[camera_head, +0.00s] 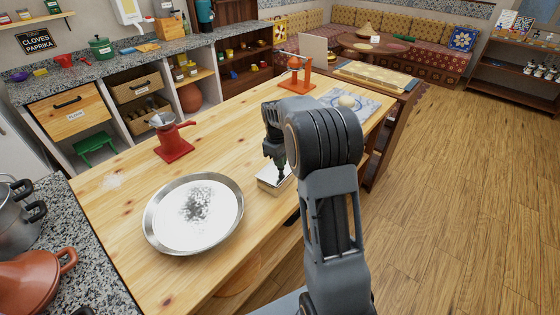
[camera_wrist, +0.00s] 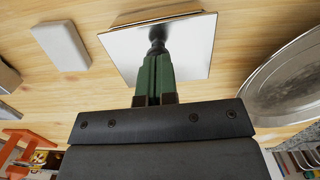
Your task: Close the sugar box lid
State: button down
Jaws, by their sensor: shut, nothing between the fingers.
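The sugar box (camera_head: 268,184) stands on the wooden table, right of a large round metal tray, partly hidden by my arm. Its pale flat lid (camera_wrist: 190,45) fills the upper middle of the wrist view and lies over the box; I cannot tell whether it is fully down. My gripper (camera_head: 281,177) points down at the lid. Its green fingers are together with nothing between them, and the dark tip (camera_wrist: 157,46) is at or just above the lid's surface.
The round metal tray (camera_head: 160,228) lies left of the box. A red grinder (camera_head: 173,140) stands behind it. A small white block (camera_wrist: 60,45) lies beside the box in the wrist view. An orange stand (camera_head: 295,75) is at the far end.

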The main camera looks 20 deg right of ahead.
jog(key=f+b, duration=0.1)
jog(key=b, duration=0.1)
jog(key=shift+s+d+f+t+b, duration=0.15)
jog(key=shift+s+f+t+b, duration=0.15)
jog(key=shift+f+t, duration=0.1)
jog(key=shift+s+y, duration=0.2)
jog(key=shift+y, duration=0.1)
jog(key=shift+f, duration=0.1)
notch_tip(320, 180, up, 15)
jog(key=p, duration=0.2)
jog(key=s+a+f+m+t, duration=0.2)
jog(key=s+a, duration=0.3)
jog(key=s, duration=0.5)
jog(key=s+a+f+m+t, duration=0.2)
jog(key=s+a, duration=0.3)
jog(key=s, duration=0.6)
jog(key=shift+a+m, duration=0.4)
jog(key=shift+m, duration=0.5)
jog(key=shift+f, duration=0.1)
